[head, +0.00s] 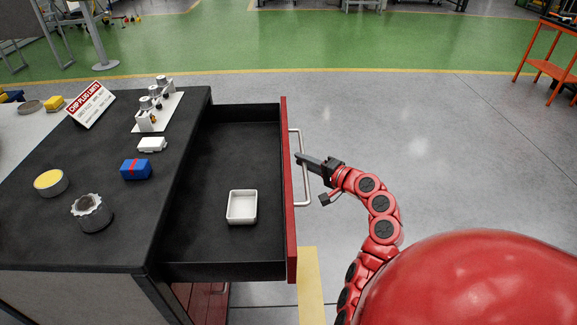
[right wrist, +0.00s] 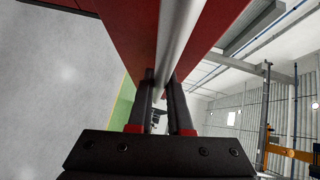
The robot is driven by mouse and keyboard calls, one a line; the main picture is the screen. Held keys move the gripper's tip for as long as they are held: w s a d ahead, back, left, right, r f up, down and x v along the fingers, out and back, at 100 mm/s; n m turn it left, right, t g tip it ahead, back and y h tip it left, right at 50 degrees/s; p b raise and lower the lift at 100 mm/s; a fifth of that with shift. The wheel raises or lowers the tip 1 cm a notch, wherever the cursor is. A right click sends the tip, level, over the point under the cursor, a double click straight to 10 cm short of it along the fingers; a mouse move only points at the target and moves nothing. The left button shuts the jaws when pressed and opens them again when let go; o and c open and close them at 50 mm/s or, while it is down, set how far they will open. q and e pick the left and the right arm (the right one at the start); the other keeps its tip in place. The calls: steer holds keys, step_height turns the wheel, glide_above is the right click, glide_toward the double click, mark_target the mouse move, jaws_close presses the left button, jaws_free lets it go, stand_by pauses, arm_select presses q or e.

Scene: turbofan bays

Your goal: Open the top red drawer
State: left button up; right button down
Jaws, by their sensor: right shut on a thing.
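The top red drawer (head: 290,230) is pulled well out from the black-topped cabinet, with its dark inside open to view. A small white square tray (head: 242,207) lies in it. A silver bar handle (head: 303,190) runs along the red front. My right gripper (head: 304,160) is at the handle from the outer side, near its middle. In the right wrist view the handle (right wrist: 178,45) passes between the two fingers of my right gripper (right wrist: 160,100), which is shut on it. The red front (right wrist: 125,30) shows behind the bar. My left gripper is not in view.
On the cabinet top (head: 120,225) stand a yellow-filled tin (head: 49,182), a grey toothed part (head: 92,212), a blue box (head: 136,169), a white block (head: 152,145), a fixture (head: 157,105) and a sign (head: 92,104). Grey floor (head: 450,150) right of the drawer is clear. An orange stand (head: 550,68) is far right.

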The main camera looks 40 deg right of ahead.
steer(key=shift+s+d, duration=0.3)
steer(key=shift+d, duration=0.2)
steer(key=c, duration=0.8)
jaws_free()
steer(key=shift+w, duration=0.1)
steer(key=shift+c, duration=0.2)
steer(key=b+v, duration=0.2)
steer(key=v, duration=1.5)
steer(key=shift+s, duration=0.25)
steer(key=shift+d, duration=0.1)
